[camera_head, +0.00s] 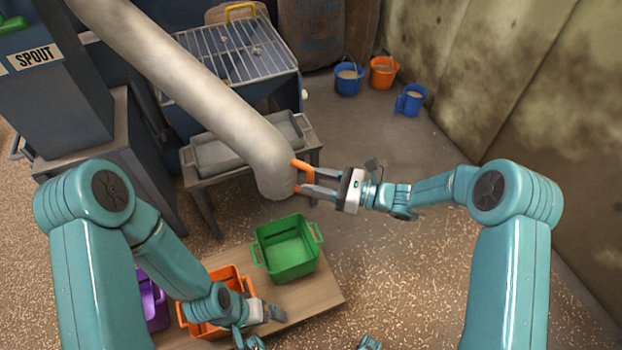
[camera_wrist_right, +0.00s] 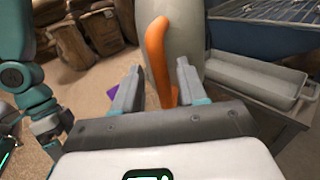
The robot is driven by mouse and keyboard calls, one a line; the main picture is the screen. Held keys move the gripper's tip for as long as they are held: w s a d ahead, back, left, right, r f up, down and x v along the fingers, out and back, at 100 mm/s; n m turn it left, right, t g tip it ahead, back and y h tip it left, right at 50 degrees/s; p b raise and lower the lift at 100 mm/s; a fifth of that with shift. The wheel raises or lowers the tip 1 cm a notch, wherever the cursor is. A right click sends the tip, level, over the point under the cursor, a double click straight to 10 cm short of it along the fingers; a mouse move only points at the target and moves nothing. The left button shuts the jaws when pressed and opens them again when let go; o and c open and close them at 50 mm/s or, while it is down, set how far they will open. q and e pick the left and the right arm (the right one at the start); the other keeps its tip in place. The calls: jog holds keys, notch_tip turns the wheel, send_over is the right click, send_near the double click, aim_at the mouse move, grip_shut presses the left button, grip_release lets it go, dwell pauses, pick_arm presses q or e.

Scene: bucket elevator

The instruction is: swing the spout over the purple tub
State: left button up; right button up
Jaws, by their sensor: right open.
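The spout (camera_head: 215,115) is a thick pale pipe slanting down from the upper left. Its lower end shows just behind the green tub (camera_head: 287,247) in the head view. An orange handle (camera_head: 304,170) sticks out from this end; it also shows in the right wrist view (camera_wrist_right: 158,60). My right gripper (camera_head: 309,181) is open, with its fingers on either side of the handle. The purple tub (camera_head: 153,302) is at the lower left, partly hidden by my left arm. My left gripper (camera_head: 277,314) is low by the orange tub (camera_head: 232,273); its jaws are unclear.
The tubs stand in a row on a wooden board (camera_head: 325,290). A grey tray (camera_head: 215,155) on a stand is behind the spout end. Blue and orange buckets (camera_head: 383,72) stand at the back by the wall. Open grainy floor lies to the right.

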jog(key=shift+x, duration=0.8)
grip_shut()
jog(key=shift+s, duration=0.1)
